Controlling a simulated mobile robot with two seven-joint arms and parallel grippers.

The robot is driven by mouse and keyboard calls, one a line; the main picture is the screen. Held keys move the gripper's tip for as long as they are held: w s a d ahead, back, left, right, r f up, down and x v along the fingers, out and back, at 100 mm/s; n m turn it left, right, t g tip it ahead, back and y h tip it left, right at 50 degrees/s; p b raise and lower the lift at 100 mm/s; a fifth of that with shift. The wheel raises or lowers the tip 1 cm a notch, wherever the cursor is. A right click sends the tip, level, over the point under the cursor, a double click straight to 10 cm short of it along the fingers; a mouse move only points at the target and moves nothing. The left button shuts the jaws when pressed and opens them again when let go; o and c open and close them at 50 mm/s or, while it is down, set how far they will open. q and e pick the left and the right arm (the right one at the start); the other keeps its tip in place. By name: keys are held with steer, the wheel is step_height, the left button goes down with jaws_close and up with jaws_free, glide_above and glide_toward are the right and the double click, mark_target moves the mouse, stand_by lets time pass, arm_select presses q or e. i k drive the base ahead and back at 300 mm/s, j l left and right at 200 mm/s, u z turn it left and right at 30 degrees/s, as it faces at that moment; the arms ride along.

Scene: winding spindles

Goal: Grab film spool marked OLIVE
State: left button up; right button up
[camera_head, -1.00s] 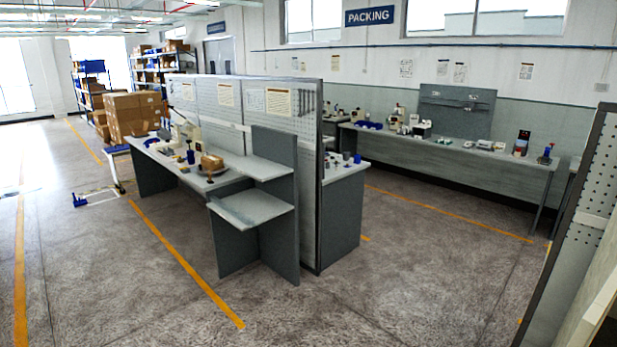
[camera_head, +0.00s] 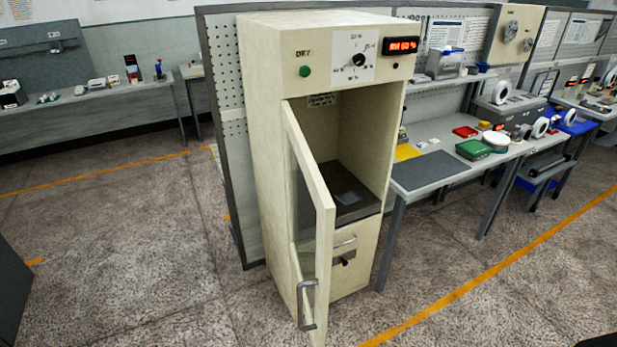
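No spool with a readable OLIVE mark shows. White ring-shaped spools, too small to read, stand on the workbench at the right: one upright on a grey machine (camera_head: 500,92), one flat white one (camera_head: 495,139), one upright (camera_head: 540,127) and another upright near a blue bin (camera_head: 569,117). A tall cream drying cabinet (camera_head: 270,130) stands in the middle, its glazed door (camera_head: 318,200) swung open toward me. Inside is a dark shelf with a grey plate (camera_head: 350,196); I see no spool there.
The workbench (camera_head: 432,172) right of the cabinet holds a grey mat, a green box (camera_head: 473,149) and a red tray (camera_head: 466,131). The open door juts into the floor space. Another bench (camera_head: 90,112) stands at the back left.

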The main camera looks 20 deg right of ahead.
mark_target(540, 126)
steer(key=j+z, duration=0.65)
steer(key=l+z, duration=0.1)
steer(key=z, duration=1.15)
steer(key=i+z, duration=0.25)
steer(key=i, duration=4.65)
steer(key=i+u, duration=0.35)
steer(key=i+l+u, duration=0.25)
steer(key=i+u, duration=0.15)
steer(key=i+l+u, duration=0.9)
steer(key=l+u, duration=0.2)
steer(key=i+l+u, duration=0.15)
steer(key=l+u, duration=0.2)
steer(key=i+l+u, duration=0.1)
steer(key=l+u, duration=0.25)
steer(key=l, duration=0.3)
steer(key=l+u, duration=0.4)
steer(key=l, duration=0.15)
